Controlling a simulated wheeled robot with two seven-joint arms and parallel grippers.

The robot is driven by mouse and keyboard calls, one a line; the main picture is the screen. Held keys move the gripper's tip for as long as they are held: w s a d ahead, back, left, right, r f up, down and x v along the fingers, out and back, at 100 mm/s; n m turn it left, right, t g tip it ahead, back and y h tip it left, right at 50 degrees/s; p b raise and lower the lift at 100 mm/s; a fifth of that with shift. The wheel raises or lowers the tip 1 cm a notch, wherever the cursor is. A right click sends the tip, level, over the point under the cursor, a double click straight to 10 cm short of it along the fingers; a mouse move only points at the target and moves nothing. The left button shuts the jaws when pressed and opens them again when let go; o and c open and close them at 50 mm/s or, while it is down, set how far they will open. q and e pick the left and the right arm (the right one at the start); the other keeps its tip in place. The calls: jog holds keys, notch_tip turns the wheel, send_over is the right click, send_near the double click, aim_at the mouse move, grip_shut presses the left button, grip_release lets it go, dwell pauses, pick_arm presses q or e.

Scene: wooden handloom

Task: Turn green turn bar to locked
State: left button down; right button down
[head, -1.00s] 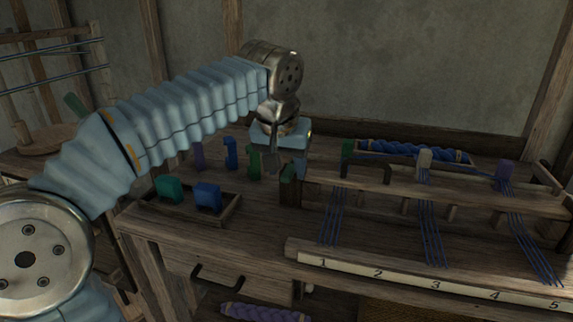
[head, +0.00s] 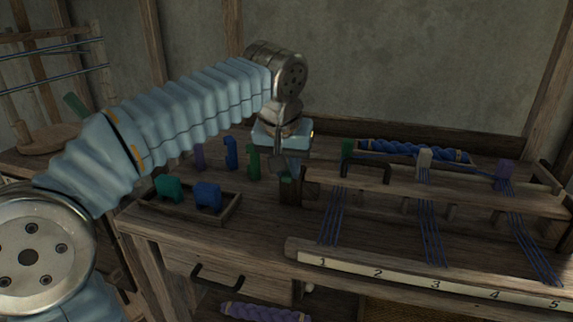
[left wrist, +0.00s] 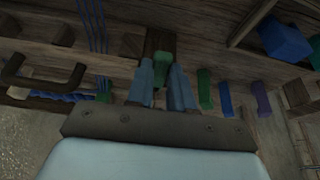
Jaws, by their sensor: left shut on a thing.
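The green turn bar (head: 287,179) sits on top of a short dark wooden post (head: 290,194) at the left end of the loom's raised beam. My left gripper (head: 297,176) reaches down over it from above and is shut on it. In the left wrist view the green bar (left wrist: 163,72) shows between the two blue-grey fingers (left wrist: 162,90). The fingers and wrist hide part of the bar in the head view, so its exact angle is hard to tell. My right gripper is not in view.
A tray (head: 232,209) with green and blue blocks stands to the left. Several coloured pegs, including a green one (head: 253,163), stand behind it. A dark handle (head: 366,165) rises from the beam to the right. Blue threads (head: 431,235) run down toward a numbered strip (head: 408,281).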

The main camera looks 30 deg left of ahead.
aim_at(309, 172)
pick_arm(q)
jog(key=d+n+y, duration=0.1)
jog(key=n, duration=0.2)
jog(key=w+d+n+g+y, duration=0.1)
jog(key=n, duration=0.2)
jog(key=w+d+n+g, duration=0.1)
jog(key=n, duration=0.2)
jog(key=shift+w+d+y, duration=0.1)
jog(key=shift+w+y, duration=0.15)
jog(key=shift+y, duration=0.15)
jog(key=n, duration=0.1)
jog(key=w+n+g, duration=0.1)
jog(key=n, duration=0.1)
jog(key=shift+w+d+n+y, duration=0.2)
jog(key=shift+d+n+y, duration=0.05)
jog(key=shift+n+y, duration=0.05)
jog(key=shift+w+n+g, duration=0.4)
jog(key=shift+n+g, duration=0.05)
jog(key=shift+n, duration=0.5)
jog(key=shift+w+n+g, duration=0.4)
jog(key=shift+n+g, duration=0.05)
jog(key=shift+n, duration=0.5)
jog(key=c, duration=1)
grip_release()
jog(key=shift+a+r, duration=0.1)
jog(key=shift+a, duration=0.05)
